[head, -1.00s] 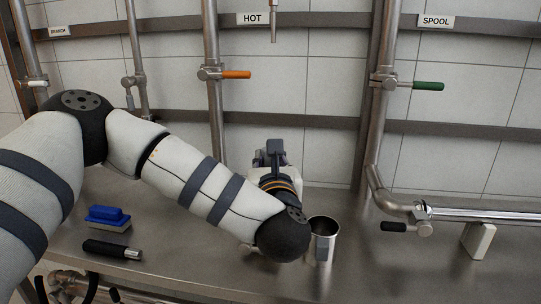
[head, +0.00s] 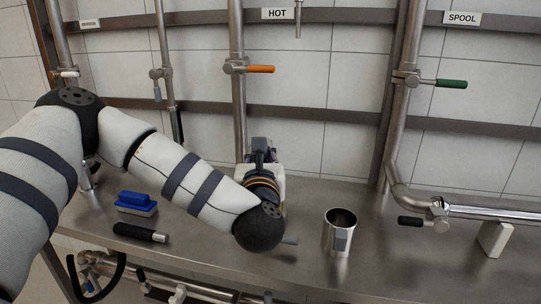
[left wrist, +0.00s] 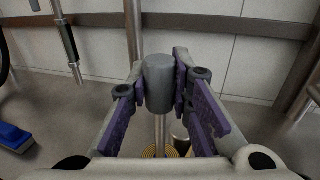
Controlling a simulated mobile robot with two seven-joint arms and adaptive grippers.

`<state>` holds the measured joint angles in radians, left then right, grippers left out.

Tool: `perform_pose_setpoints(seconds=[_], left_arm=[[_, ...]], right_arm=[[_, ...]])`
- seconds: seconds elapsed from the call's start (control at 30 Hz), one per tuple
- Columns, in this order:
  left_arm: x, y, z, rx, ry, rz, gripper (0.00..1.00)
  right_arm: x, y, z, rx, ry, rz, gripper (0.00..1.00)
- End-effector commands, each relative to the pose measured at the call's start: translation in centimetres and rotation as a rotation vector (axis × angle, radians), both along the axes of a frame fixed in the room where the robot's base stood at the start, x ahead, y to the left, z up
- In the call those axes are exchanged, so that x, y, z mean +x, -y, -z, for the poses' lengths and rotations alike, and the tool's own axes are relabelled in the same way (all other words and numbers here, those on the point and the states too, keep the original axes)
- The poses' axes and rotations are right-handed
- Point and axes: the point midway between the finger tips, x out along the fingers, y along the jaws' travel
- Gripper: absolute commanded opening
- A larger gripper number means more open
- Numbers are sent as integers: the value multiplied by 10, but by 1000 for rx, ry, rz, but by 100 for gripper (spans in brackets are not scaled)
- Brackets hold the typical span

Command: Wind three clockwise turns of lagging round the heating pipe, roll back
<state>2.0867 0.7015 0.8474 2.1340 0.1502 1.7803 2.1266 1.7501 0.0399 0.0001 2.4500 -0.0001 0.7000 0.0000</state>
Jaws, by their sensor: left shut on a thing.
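The pipe under the HOT label (head: 277,13) runs vertically down the wall and has an orange lever (head: 260,69). My left gripper (left wrist: 162,85) is shut on a grey cylinder (left wrist: 159,75) with a thin metal rod (left wrist: 160,130) below it. In the head view my left gripper is beyond my forearm, near the foot of the HOT pipe (head: 237,110), and mostly hidden; I cannot tell whether it touches the pipe. No roll of lagging can be made out. My right gripper is out of view.
A steel cup (head: 340,235) stands on the metal bench (head: 305,265), right of my wrist. A blue brush (head: 136,202) and a black-handled tool (head: 141,232) lie at left. A pipe with a black lever (head: 411,221) and a pale block (head: 495,239) are at right.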

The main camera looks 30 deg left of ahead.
Motion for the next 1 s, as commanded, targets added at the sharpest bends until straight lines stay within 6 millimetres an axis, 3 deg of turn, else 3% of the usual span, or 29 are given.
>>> perform_pose_setpoints(seconds=[0.23,0.5,0.77,1.0], left_arm=[[1,-2,0,0,0,-1,0],[14,-29,-4,0,1,-1,0],[15,-30,-3,0,1,1,0],[40,-43,2,1,-5,-1,0]], right_arm=[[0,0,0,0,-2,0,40],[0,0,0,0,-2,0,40],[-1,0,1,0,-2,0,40],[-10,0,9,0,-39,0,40]])
